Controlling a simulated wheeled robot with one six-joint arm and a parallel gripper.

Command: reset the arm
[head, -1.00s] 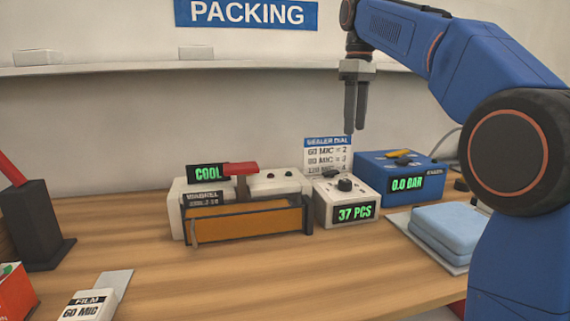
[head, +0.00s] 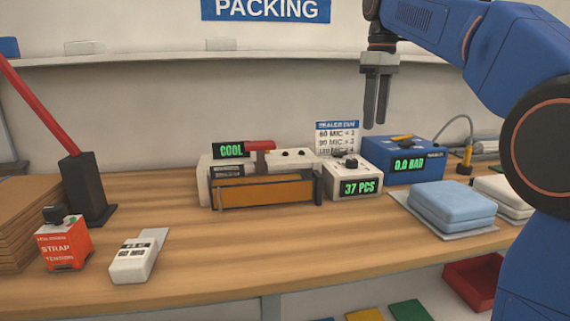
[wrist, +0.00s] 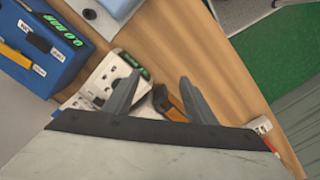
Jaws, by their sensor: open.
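My gripper (head: 376,97) hangs with its fingers pointing down, above the back of the bench near the sealer dial card. It is empty, and a gap shows between its two fingers in the wrist view (wrist: 158,92). My blue arm comes in from the right side of the head view. Below and left of the gripper stands the sealer (head: 262,190) with a red handle and a green "COOL" display. The counter box (head: 352,178) reading "37 PCS" is below the gripper. The blue pressure box (head: 405,158) is to its right.
Folded blue mattresses (head: 452,205) lie on a grey sheet at the right. A red-handled lever stand (head: 86,190), an orange strap box (head: 64,245) and a white film meter (head: 134,260) stand at the left. The bench middle (head: 240,245) is clear. A shelf runs along the wall.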

